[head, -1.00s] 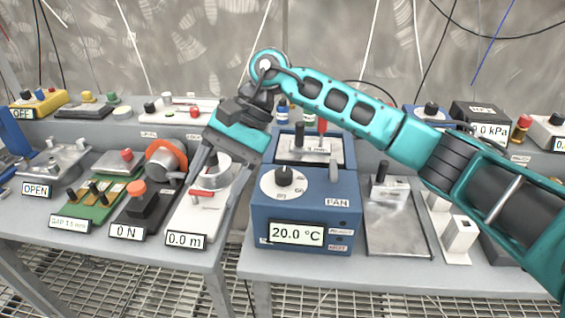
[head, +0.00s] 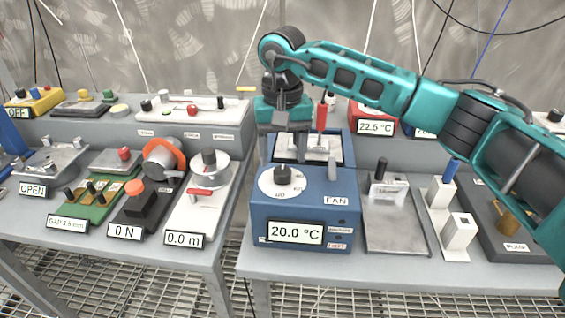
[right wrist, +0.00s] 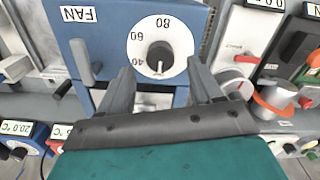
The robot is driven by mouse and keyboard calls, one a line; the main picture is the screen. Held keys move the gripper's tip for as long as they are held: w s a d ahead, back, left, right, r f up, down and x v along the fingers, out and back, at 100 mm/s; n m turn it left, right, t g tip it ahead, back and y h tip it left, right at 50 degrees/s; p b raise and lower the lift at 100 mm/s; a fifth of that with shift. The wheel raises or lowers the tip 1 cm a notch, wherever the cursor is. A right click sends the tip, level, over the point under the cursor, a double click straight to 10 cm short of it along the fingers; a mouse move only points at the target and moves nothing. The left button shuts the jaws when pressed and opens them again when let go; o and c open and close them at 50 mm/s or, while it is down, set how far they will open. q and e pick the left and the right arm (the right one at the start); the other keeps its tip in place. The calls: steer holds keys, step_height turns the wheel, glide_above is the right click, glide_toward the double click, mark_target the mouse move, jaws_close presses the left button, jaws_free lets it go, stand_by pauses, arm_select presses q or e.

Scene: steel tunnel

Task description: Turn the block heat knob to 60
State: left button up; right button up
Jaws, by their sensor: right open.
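The block heat knob (head: 283,175) is black, on a white round dial on the sloped top of a blue heater (head: 270,210). The heater's display (head: 295,233) reads 20.0 °C. In the right wrist view the knob (right wrist: 160,56) shows beside the marks 40, 60 and 80. A pale mark on its lower edge points away from those numbers. My right gripper (head: 289,156) points down, open and empty, just above and behind the knob in the head view. In the right wrist view its fingertips (right wrist: 160,70) stand either side of the knob's line, apart from it. My left gripper is out of view.
A grey upright FAN lever (head: 333,168) stands right of the dial. A red-handled tool (head: 321,118) is behind the gripper. A white panel with a red lever (head: 200,192) stands left, and a metal plate (head: 395,230) lies right.

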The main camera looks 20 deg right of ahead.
mark_target(283, 170)
steer(key=shift+f, duration=1.75)
steer(key=c, duration=1.1)
steer(key=shift+o, duration=0.2)
